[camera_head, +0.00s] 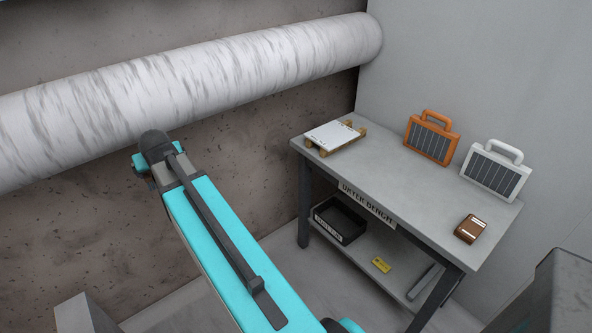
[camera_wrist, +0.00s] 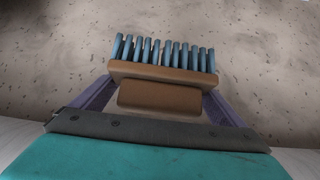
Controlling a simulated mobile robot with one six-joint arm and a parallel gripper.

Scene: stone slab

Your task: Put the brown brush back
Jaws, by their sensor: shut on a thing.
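The brown brush (camera_wrist: 160,97) shows in the wrist view, with a brown wooden block and a row of blue bristles along its far edge. My gripper (camera_wrist: 162,84) has one purple finger on each side of the block and is shut on it. Behind the bristles is a speckled, brownish-grey stone surface; I cannot tell whether the bristles touch it. In the head view my teal arm reaches up and left towards the wall below the white roll, and the brush and fingers are hidden behind the arm's end.
The labelled dryer bench (camera_head: 400,187) stands at the right. The lower shelf holds a black bin (camera_head: 340,219) and a yellow item (camera_head: 381,265).

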